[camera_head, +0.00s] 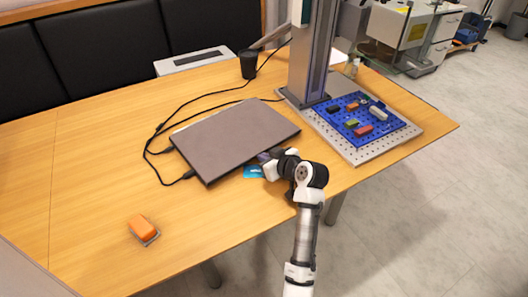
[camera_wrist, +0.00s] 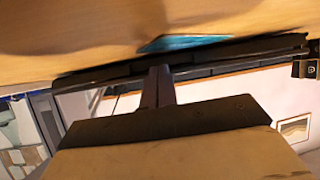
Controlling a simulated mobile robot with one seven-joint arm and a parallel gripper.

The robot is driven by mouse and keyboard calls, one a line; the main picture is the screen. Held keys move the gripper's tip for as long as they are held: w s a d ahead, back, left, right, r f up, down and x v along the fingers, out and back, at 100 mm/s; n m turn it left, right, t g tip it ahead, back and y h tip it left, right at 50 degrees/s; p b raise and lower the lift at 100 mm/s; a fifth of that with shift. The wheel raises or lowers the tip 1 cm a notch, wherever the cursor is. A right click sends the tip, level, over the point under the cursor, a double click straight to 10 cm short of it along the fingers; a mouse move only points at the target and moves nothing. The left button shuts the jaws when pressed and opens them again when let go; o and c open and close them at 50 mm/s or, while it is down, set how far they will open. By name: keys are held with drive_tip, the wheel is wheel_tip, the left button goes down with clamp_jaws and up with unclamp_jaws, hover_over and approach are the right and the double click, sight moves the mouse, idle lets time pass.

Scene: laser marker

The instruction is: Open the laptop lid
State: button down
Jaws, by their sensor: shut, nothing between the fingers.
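The grey laptop (camera_head: 235,137) lies on the wooden table and its lid looks closed. Cables run to its left side. In the wrist view its edge shows as a long dark strip (camera_wrist: 245,52). My gripper (camera_head: 265,156) is at the laptop's near edge, right of that edge's middle. Its fingers are together and empty. In the wrist view the fingertips (camera_wrist: 160,73) meet or overlap the dark strip; I cannot tell whether they touch it. A small gap under the lid cannot be made out.
A blue card (camera_head: 253,171) lies by the laptop's near edge, partly hidden by my gripper. The marker's metal column (camera_head: 313,55) and blue perforated plate (camera_head: 385,133) stand to the right. An orange block (camera_head: 142,227) lies front left. A black cup (camera_head: 248,64) stands behind.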

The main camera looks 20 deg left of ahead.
sight(256, 163)
drive_tip(key=shift+s+a+f+g, duration=0.2)
drive_tip(key=shift+a+f+g, duration=0.1)
drive_tip(key=shift+a+f, duration=0.65)
drive_tip(key=shift+f+b, duration=0.45)
drive_tip(key=shift+f, duration=0.05)
drive_tip(key=shift+w+a+r+p, duration=0.1)
drive_tip(key=shift+a+r+p, duration=0.1)
drive_tip(key=shift+r+p, duration=0.4)
drive_tip(key=shift+w+a+r+p, duration=0.1)
drive_tip(key=shift+a+r+p, duration=0.1)
drive_tip(key=shift+r+p, duration=0.3)
drive_tip(key=shift+r, duration=0.2)
drive_tip(key=shift+w+d+r+p, duration=0.1)
drive_tip(key=shift+w+r+p, duration=0.15)
drive_tip(key=shift+r+p, duration=0.35)
drive_tip(key=shift+w+d+r, duration=0.1)
drive_tip(key=shift+r, duration=0.1)
drive_tip(key=shift+w+a+r+p, duration=0.1)
drive_tip(key=shift+a+r+p, duration=0.1)
drive_tip(key=shift+r+p, duration=0.5)
drive_tip(key=shift+w+a+r+p, duration=0.1)
drive_tip(key=shift+a+r+p, duration=0.25)
drive_tip(key=shift+r, duration=0.5)
drive_tip(key=shift+w+a+r+p, duration=0.1)
drive_tip(key=shift+r+p, duration=0.6)
drive_tip(key=shift+r, duration=0.1)
